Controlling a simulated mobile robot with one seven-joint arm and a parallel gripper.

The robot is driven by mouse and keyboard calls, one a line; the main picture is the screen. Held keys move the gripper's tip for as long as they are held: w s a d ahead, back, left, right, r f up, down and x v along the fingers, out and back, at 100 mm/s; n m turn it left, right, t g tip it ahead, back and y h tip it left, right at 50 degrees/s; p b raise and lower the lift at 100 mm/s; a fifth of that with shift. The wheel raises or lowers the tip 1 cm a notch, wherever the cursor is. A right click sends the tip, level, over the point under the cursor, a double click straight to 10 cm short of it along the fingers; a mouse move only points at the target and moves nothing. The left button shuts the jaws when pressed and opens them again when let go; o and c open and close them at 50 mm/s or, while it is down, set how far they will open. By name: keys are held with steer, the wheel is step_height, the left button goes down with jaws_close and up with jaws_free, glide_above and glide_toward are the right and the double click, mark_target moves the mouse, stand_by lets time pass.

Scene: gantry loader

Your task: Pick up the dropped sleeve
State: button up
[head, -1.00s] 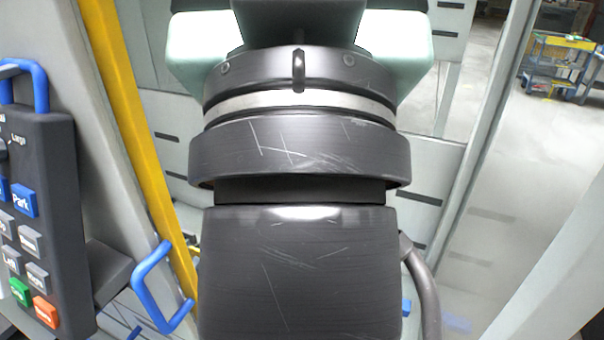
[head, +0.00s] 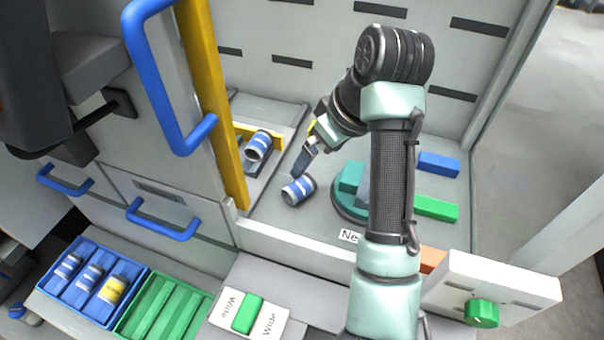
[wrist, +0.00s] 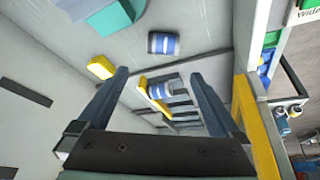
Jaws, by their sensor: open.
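A blue sleeve with white bands and grey ends (head: 298,190) lies on its side on the grey floor of the machine bay. It also shows in the wrist view (wrist: 163,43), beyond my fingertips. A second, similar sleeve (head: 258,145) lies on a rack with a yellow edge, to the left; in the wrist view this one (wrist: 160,90) shows between my fingers. My gripper (head: 304,160) is just above and behind the first sleeve in the head view. In the wrist view its fingers (wrist: 158,74) are spread and hold nothing.
A teal round fixture (head: 350,205) stands right of the sleeve, partly hidden by my arm. Blue (head: 438,164) and green (head: 437,208) blocks lie farther right. A yellow post (head: 212,100) stands left. A blue tray (head: 48,281) holds several sleeves outside.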

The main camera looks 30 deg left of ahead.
mark_target(300, 183)
steer(key=b+x, duration=0.1)
steer(key=x, duration=0.1)
steer(key=b+x, duration=0.2)
steer(key=x, duration=0.1)
steer(key=s+b+x, duration=0.1)
steer(key=b+x, duration=0.1)
steer(key=x, duration=0.1)
steer(key=shift+d+f, duration=0.15)
steer(key=shift+d, duration=0.15)
steer(key=shift+w+b+x, duration=0.1)
steer(key=shift+b+x, duration=0.2)
steer(key=shift+x, duration=1.15)
steer(key=shift+w+b+x, duration=0.15)
steer(key=shift+b+x, duration=0.15)
steer(key=shift+x, duration=1.1)
steer(key=shift+a, duration=0.2)
steer(key=shift+r, duration=0.2)
steer(key=c, duration=1.5)
